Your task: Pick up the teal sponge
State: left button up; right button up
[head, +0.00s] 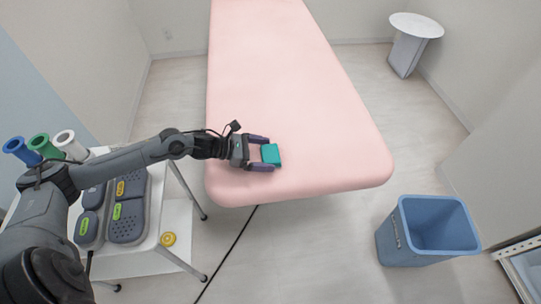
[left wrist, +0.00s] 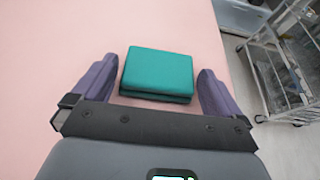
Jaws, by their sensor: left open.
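The teal sponge (head: 271,154) lies flat on the pink treatment table (head: 290,80), near its front left part. It is a small rectangular block. My left gripper (head: 262,154) is open, with one purple finger on the far side and one on the near side of the sponge's left end. In the left wrist view the sponge (left wrist: 157,73) lies between the two finger tips of the left gripper (left wrist: 158,82), with a gap visible on each side. The right gripper is not in view.
A white cart (head: 180,215) at left carries grey cases (head: 128,208) and several coloured rolls. A blue bin (head: 428,230) stands at the right on the floor. A round white side table (head: 416,26) is at the back right. The rest of the pink table is clear.

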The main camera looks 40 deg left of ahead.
pick_arm(q)
jog(key=c, duration=0.8)
